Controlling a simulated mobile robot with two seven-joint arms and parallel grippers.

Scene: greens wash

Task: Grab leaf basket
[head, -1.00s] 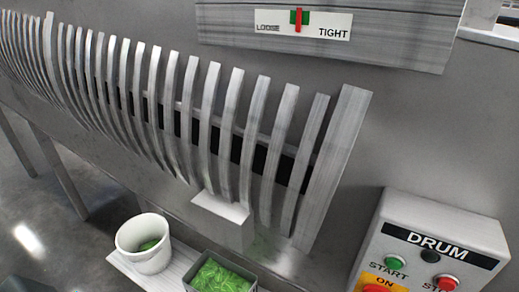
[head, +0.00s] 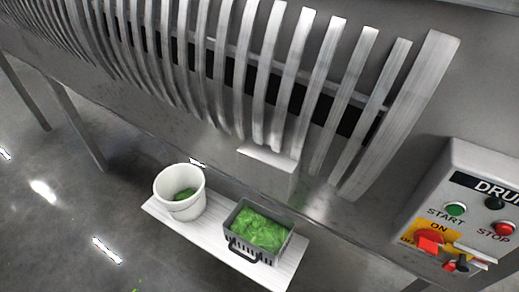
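A dark grey basket (head: 286,249) filled with bright green leaves (head: 262,232) stands upright on a pale shelf (head: 219,249) below the slatted drum. It has a dark handle (head: 243,250) on its near side. Neither of my grippers shows in the head view.
A white bucket (head: 180,201) with some green inside stands left of the basket on the same shelf. The slatted metal drum guard (head: 270,90) and a chute (head: 268,165) are above and behind. A DRUM control box (head: 470,205) with buttons and a red switch is at the right. Open floor lies left.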

